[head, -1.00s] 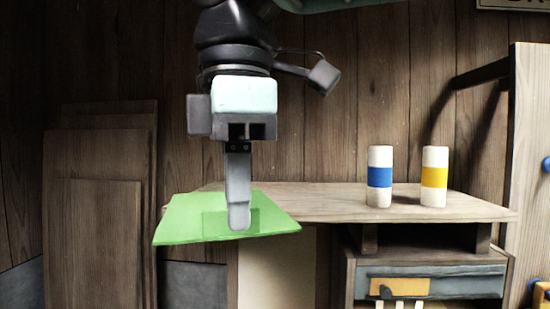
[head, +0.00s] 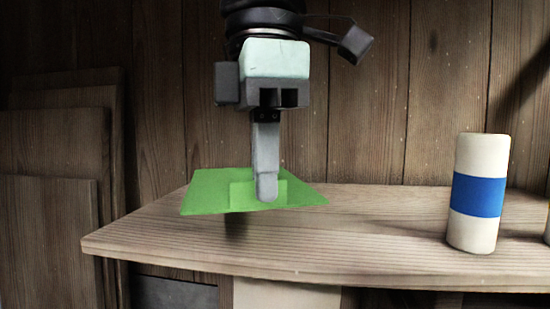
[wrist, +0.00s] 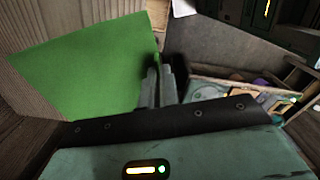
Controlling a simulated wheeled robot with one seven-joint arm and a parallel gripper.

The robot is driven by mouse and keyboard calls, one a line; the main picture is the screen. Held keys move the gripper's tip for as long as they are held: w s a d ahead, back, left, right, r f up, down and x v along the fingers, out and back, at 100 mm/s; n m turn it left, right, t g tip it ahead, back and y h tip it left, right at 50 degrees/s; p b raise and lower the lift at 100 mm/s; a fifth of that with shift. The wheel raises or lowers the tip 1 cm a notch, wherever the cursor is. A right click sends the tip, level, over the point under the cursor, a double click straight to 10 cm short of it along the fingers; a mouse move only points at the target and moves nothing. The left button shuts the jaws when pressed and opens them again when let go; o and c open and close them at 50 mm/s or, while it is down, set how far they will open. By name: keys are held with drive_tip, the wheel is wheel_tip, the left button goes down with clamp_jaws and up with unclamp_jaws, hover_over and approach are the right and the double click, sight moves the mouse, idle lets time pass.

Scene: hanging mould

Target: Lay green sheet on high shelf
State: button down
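The green sheet (head: 215,196) is flat and roughly level, with a small raised tab near its front middle. In the head view it is over the left part of the wooden shelf (head: 370,255). A dark shadow beneath it suggests a gap above the wood. My gripper (head: 267,190) points down and is shut on the tab; the front finger hides part of it. In the wrist view the sheet (wrist: 75,75) extends left from the fingers (wrist: 158,88), which are close together.
A white cylinder with a blue band (head: 477,195) stands upright on the shelf at right. Another cylinder is cut off at the right edge. Brown boards (head: 60,200) lean on the plank wall at left. An open tray of small items (wrist: 250,90) shows in the wrist view.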

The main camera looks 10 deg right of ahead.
sight(266, 208)
drive_tip(key=shift+w+d+f, duration=0.1)
drive_tip(key=shift+w+f, duration=0.1)
wheel_tip(266, 208, down, 6)
drive_tip(key=b, duration=0.6)
drive_tip(key=shift+s+f+b, duration=0.1)
drive_tip(key=shift+f+b, duration=0.1)
drive_tip(key=shift+b, duration=0.15)
drive_tip(key=shift+f+b, duration=0.45)
drive_tip(key=shift+f, duration=0.15)
drive_tip(key=c, duration=1.6)
unclamp_jaws()
drive_tip(key=shift+r, duration=0.1)
wheel_tip(266, 208, up, 16)
drive_tip(key=p, duration=0.4)
drive_tip(key=shift+r+p, duration=0.65)
drive_tip(key=shift+p, duration=0.3)
